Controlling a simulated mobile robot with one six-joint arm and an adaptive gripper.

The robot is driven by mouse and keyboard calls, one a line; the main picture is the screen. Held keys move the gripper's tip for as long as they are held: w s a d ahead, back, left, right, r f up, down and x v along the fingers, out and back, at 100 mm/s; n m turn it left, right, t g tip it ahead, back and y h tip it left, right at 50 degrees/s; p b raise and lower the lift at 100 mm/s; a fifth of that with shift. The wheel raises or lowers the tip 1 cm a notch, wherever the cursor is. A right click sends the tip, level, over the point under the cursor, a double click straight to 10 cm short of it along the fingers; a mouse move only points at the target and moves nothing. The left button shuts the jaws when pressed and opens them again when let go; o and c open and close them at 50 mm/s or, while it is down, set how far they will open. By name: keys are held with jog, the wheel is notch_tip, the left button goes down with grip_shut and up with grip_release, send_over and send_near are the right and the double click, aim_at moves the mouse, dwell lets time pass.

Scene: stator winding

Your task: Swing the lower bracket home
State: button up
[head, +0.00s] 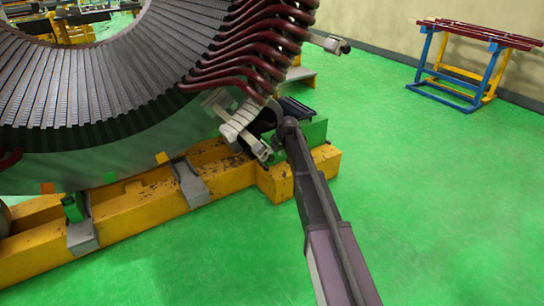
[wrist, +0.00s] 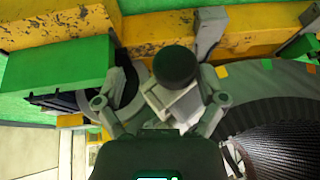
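The lower bracket (head: 238,118) is a pale grey jointed piece at the stator's lower right edge, just under the red coil ends. In the wrist view its pale grey block (wrist: 182,106) shows between my fingers, with a round black knob (wrist: 175,65) in front of it. My gripper (head: 268,132) is at the bracket's right side in the head view. In the wrist view my gripper (wrist: 168,78) has its fingers spread on either side of the knob, with gaps visible; it looks open. Contact with the bracket cannot be made out.
The large slotted stator (head: 95,85) with red coils (head: 262,40) stands on a worn yellow base (head: 150,205). A green block (head: 312,132) lies close to my gripper. Another pale bracket (head: 332,43) sits higher up. A blue and yellow rack (head: 470,65) stands far right; green floor between is clear.

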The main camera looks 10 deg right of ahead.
jog(key=p+v, duration=1.4)
jog(key=v, duration=0.1)
jog(key=shift+s+r, duration=0.2)
jog(key=shift+r, duration=0.15)
dwell(1.5)
dwell(0.6)
jog(key=s+d+f+m+g+h, duration=0.1)
jog(key=s+m+g+h, duration=0.15)
jog(key=s, duration=1.45)
jog(key=s+d+f+m+g+h, duration=0.1)
jog(key=s+m, duration=0.2)
jog(key=s, duration=1.4)
notch_tip(320, 180, up, 21)
jog(key=p, duration=2.1)
jog(key=shift+w, duration=0.15)
jog(key=shift+d+r, duration=0.1)
